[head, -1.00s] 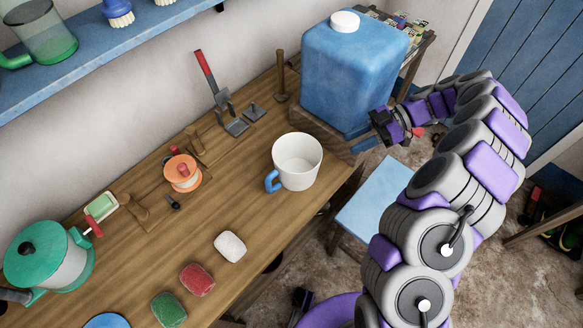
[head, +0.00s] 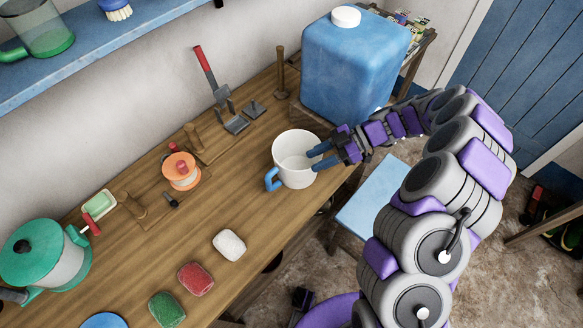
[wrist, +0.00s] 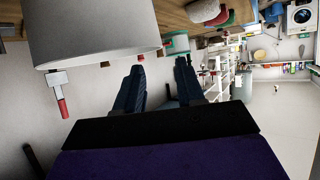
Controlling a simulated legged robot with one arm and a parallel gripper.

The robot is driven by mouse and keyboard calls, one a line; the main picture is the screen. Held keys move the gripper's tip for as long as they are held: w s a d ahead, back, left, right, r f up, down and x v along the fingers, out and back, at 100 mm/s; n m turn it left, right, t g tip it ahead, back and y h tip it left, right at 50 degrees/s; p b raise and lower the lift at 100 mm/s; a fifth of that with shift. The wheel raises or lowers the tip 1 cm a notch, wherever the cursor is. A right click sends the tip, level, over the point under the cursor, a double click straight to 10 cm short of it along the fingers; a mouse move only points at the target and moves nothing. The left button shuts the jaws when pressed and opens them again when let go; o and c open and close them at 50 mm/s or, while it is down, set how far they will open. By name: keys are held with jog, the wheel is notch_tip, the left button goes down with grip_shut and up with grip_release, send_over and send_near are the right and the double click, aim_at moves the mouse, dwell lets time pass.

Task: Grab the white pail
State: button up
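The white pail (head: 282,150), with a blue handle at its lower left, stands upright on the wooden bench near the front edge. My gripper (head: 317,157) is at the pail's right side, its two dark blue fingers apart and pointing left at the rim. The fingertips overlap the rim in the head view; I cannot tell whether they touch it. In the wrist view the pail (wrist: 90,30) fills the upper left as a large pale shape. There my gripper (wrist: 160,75) is open, with nothing seen between the fingers.
A big blue jug (head: 352,70) stands behind my gripper. A blue stool (head: 375,195) is below the bench edge. White, red (head: 196,278) and green blocks lie in front of the pail. An orange spool (head: 181,172) and a green pot (head: 45,252) stand farther left.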

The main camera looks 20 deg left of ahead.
aim_at(303, 171)
jog(key=shift+f+b+x, duration=0.25)
jog(key=shift+b+x, duration=0.05)
jog(key=shift+x, duration=1.05)
jog(key=shift+f+b+x, duration=0.3)
jog(key=shift+x, duration=1.1)
jog(key=shift+w+d, duration=0.2)
jog(key=shift+d, duration=0.05)
grip_shut()
